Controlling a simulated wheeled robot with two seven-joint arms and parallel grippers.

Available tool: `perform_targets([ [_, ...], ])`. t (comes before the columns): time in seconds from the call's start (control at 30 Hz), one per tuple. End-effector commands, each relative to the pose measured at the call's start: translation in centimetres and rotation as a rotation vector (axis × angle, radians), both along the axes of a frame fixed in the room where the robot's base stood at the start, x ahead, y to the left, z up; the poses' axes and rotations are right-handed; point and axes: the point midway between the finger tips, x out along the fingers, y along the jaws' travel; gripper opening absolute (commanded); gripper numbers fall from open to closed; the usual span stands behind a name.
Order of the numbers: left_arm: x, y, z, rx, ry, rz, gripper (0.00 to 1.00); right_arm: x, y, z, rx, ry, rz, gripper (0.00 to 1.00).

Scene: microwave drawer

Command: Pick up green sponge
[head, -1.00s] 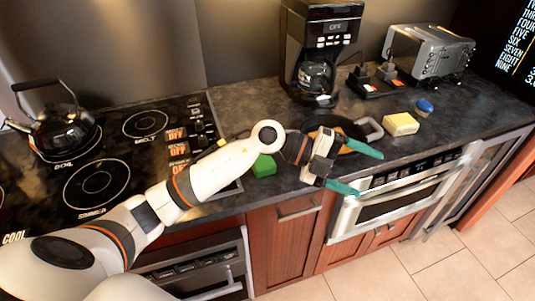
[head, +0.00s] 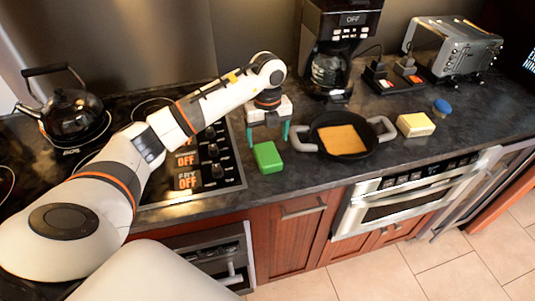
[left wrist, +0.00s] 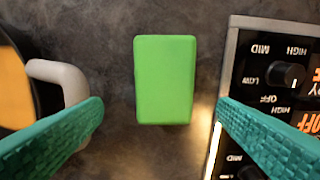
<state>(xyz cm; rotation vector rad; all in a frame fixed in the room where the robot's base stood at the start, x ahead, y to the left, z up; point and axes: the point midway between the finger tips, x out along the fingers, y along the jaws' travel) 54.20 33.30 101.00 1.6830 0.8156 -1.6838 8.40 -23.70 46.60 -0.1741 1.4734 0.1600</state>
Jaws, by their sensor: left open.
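The green sponge (head: 267,157) lies on the dark countertop between the stove's control panel and the black pan. My left gripper (head: 267,133) is above and just behind it, pointing down, with its teal fingers apart and nothing between them. In the left wrist view the sponge (left wrist: 165,80) sits upright in the picture's middle, between and beyond the two open fingers (left wrist: 160,115). The fingers do not touch it. My right gripper is not in view.
The black pan (head: 370,152) with a flat orange-brown piece stands to the right, its pale handle (left wrist: 68,85) close to one finger. The stove panel (head: 215,170) is to the left. A coffee maker (head: 340,30) stands behind. A yellow-white block (head: 416,125) sits farther right.

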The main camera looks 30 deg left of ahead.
Motion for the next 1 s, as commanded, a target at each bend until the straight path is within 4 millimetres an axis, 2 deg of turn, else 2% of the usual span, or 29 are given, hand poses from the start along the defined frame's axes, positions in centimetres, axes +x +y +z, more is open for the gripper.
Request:
perform_targets([
  [0.17,-0.2,-0.1,-1.1,-0.001,0.002,-0.002,0.82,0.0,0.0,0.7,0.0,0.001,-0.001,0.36],
  [0.33,-1.0,-0.2,-3.6,-0.001,0.006,-0.002,0.82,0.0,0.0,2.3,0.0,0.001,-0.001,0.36],
  [0.47,-0.9,-0.2,-5.3,-0.002,0.003,-0.001,0.82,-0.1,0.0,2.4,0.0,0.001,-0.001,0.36],
  [0.73,-0.8,-0.2,-5.8,-0.001,-0.002,-0.003,0.82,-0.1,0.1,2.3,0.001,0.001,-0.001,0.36],
  [0.77,-0.8,-0.2,-5.8,-0.001,-0.002,-0.003,0.8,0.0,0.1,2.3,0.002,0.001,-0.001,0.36],
  [1.0,-0.8,-0.2,-5.8,-0.001,-0.002,-0.002,0.41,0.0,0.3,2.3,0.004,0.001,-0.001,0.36],
])
